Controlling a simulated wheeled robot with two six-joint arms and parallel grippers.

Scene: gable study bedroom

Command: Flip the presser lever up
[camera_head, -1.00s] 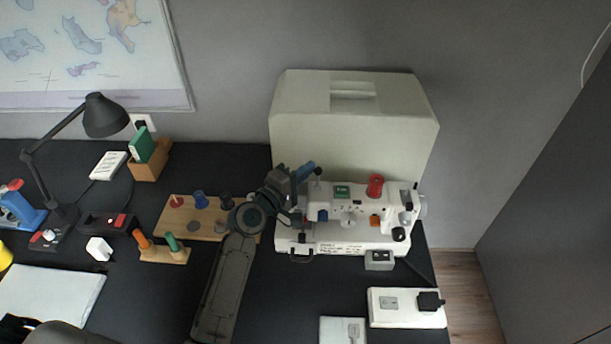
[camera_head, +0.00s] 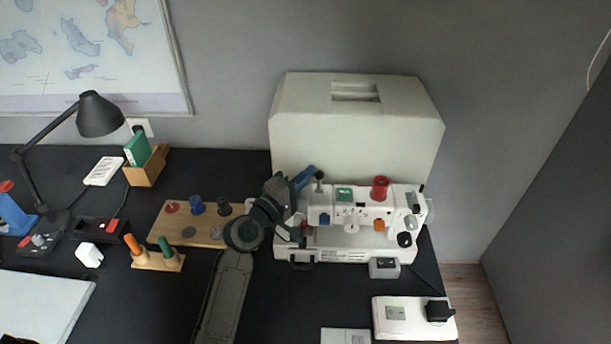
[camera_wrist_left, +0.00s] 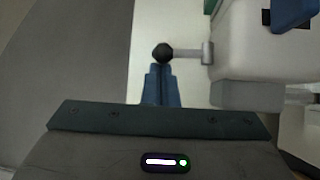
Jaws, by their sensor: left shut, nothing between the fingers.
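The white sewing machine (camera_head: 340,240) stands on the dark desk, in front of its pale cover. At its left end is the presser lever, a thin metal stem with a black ball knob (camera_head: 319,175). In the left wrist view the knob (camera_wrist_left: 163,53) sits at the left end of its stem, which runs right to the machine's white body. My left gripper (camera_head: 309,174) is shut and empty, its blue fingers beside the knob. In the wrist view the fingertips (camera_wrist_left: 161,70) are right by the knob; whether they touch it, I cannot tell. My right gripper is not in view.
The pale cover (camera_head: 300,130) stands close behind the machine. A wooden board with pegs (camera_head: 185,225) lies left of my arm. A white box with a black plug (camera_head: 400,318) lies at the front right. The desk's right edge is just past the machine.

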